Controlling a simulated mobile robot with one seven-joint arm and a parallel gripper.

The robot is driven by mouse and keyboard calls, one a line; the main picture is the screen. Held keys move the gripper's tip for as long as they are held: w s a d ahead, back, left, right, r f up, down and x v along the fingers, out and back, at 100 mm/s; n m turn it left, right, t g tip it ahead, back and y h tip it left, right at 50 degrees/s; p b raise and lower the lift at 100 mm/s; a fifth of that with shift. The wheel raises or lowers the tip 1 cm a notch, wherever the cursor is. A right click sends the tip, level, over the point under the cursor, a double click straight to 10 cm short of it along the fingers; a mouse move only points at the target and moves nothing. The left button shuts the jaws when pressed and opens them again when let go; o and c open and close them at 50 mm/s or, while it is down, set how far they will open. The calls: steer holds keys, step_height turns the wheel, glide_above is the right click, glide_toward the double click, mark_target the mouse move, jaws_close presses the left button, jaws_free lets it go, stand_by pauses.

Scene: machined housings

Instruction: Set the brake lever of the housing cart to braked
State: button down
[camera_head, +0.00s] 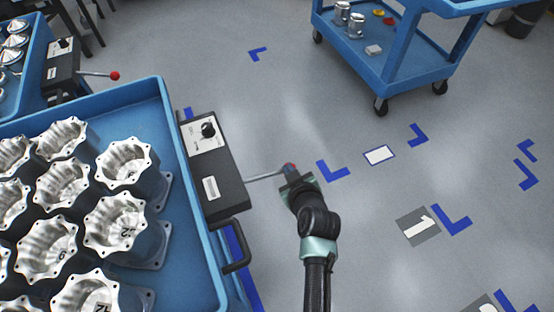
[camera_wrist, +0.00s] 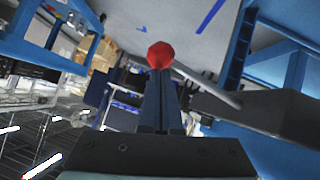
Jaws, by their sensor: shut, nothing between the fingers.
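The housing cart (camera_head: 166,98) is a blue tray cart at the left, holding several silver machined housings (camera_head: 118,222). A dark brake box (camera_head: 228,185) with a black knob and pale labels is fixed to its right side. The brake lever (camera_head: 264,177) is a thin metal rod sticking out to the right from the box, with a red ball at its end. My gripper (camera_head: 292,178) is at that ball and partly hides it. In the wrist view the red ball (camera_wrist: 160,55) is just beyond the shut fingertips (camera_wrist: 160,78); I cannot tell if they touch.
A second cart with a similar red-tipped lever (camera_head: 115,76) stands at upper left. A blue two-shelf cart (camera_head: 395,50) with cylinders and small parts stands at upper right. A black handle (camera_head: 237,250) juts out below the brake box. The grey floor with blue markings (camera_head: 333,172) is clear at right.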

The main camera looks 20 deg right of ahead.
steer(key=shift+a+f+m+y+b, duration=0.1)
steer(key=shift+f+m+y+b, duration=0.25)
steer(key=shift+f+b, duration=0.55)
steer(key=shift+f+m+y+b, duration=0.25)
steer(key=shift+f+y+b, duration=0.2)
steer(key=shift+f+b, duration=0.4)
steer(key=shift+s+a+f, duration=0.1)
steer(key=shift+f, duration=0.15)
